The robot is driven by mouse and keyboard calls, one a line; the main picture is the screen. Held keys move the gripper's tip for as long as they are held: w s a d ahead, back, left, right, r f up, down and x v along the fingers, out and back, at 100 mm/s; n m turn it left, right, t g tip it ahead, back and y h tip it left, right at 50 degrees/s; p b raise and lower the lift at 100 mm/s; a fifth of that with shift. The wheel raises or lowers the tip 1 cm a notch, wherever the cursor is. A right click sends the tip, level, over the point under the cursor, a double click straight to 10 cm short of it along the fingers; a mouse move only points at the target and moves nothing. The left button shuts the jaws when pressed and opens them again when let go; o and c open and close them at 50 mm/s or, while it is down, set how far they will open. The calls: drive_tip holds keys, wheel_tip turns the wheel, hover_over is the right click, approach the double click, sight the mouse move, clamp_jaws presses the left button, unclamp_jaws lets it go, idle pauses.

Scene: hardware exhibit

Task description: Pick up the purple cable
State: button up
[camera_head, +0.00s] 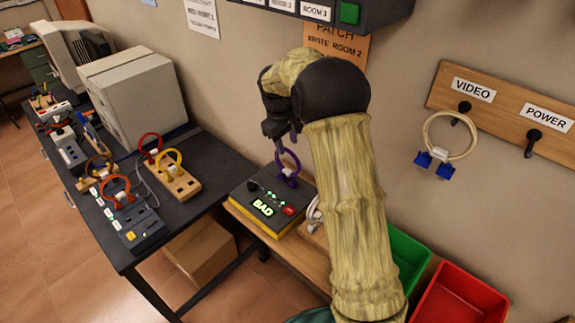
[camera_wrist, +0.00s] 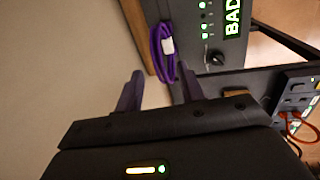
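The purple cable (camera_head: 288,168) is a looped coil on the back part of a dark tester box (camera_head: 252,190) with a yellow base and a lit "BAD" display. In the wrist view the purple cable (camera_wrist: 158,50) shows a white tag and lies beyond the fingertips, nearer the right finger. My gripper (camera_head: 284,143) is above the cable in the head view, close to the top of its loop. How the cable's ends meet the box is not clear.
A wooden rail (camera_head: 505,105) with VIDEO and POWER labels holds a beige cable (camera_head: 450,134) on a hook. Green (camera_head: 408,258) and red (camera_head: 455,297) bins stand below. A dark table (camera_head: 190,210) on the left carries other cables, devices and a beige monitor (camera_head: 135,92).

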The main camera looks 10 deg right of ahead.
sight(288, 150)
drive_tip(key=shift+f, duration=0.1)
drive_tip(key=f, duration=0.1)
drive_tip(key=f+p, duration=0.1)
drive_tip(key=f, duration=0.1)
drive_tip(key=f+p, duration=0.1)
drive_tip(key=f, duration=0.1)
drive_tip(key=shift+w+d, duration=0.4)
clamp_jaws()
